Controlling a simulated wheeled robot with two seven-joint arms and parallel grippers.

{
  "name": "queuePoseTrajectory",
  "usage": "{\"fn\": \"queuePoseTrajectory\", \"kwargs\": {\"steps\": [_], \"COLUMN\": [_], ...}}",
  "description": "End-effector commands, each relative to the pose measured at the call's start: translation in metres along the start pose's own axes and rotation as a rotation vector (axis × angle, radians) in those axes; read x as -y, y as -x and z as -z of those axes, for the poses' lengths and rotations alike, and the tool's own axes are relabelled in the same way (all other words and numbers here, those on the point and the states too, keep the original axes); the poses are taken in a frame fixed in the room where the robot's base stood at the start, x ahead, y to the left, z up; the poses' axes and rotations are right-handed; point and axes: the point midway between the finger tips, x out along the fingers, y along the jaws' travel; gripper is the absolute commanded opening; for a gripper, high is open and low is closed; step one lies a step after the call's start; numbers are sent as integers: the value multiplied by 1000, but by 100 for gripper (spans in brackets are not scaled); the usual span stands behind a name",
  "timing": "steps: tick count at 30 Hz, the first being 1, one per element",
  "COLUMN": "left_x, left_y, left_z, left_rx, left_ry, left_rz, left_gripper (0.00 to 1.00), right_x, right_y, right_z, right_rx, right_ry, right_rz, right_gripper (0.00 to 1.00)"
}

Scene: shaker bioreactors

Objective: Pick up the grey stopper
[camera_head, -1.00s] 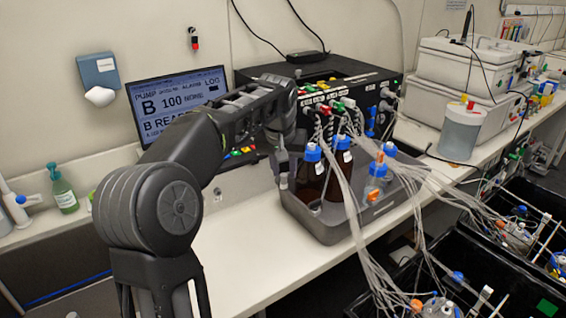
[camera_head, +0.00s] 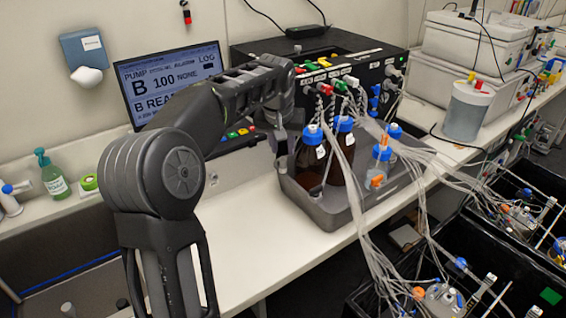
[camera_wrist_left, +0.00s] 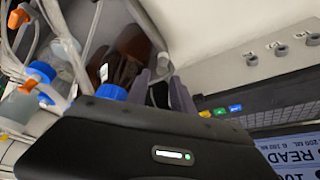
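My left gripper (camera_head: 281,152) hangs fingers-down at the left edge of the grey tray (camera_head: 333,218), close to the brown bottles (camera_head: 309,168). In the left wrist view its dark fingers point toward the bottle and bench area; their gap is unclear. No stopper is visible between them. In that view several small grey round pieces (camera_wrist_left: 282,50) sit in a row on a pale surface, apart from the fingers. They may be stoppers; I cannot confirm it. In the head view my left arm hides part of the bench there. My right gripper is not in view.
The tray holds blue-capped bottles with many tubes running right to black bins (camera_head: 440,258). The pump box (camera_head: 345,70) stands behind it. A monitor (camera_head: 172,82) is at the left back. The bench front (camera_head: 250,240) left of the tray is clear.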

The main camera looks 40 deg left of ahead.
Motion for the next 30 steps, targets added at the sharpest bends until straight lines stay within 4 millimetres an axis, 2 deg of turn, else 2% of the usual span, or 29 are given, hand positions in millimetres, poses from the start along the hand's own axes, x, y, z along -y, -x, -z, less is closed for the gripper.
{"fn": "queuePoseTrajectory", "kwargs": {"steps": [8, 19, 30], "left_x": [1, 3, 3], "left_y": [-4, -49, -52], "left_z": [0, -2, -2], "left_rx": [2, 1, 0], "left_ry": [0, 0, 0], "left_rz": [1, 0, 0], "left_gripper": [28, 28, 28], "right_x": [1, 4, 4], "right_y": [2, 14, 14], "right_z": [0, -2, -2], "right_rx": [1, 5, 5], "right_ry": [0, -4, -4], "right_rz": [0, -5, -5], "right_gripper": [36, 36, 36]}}
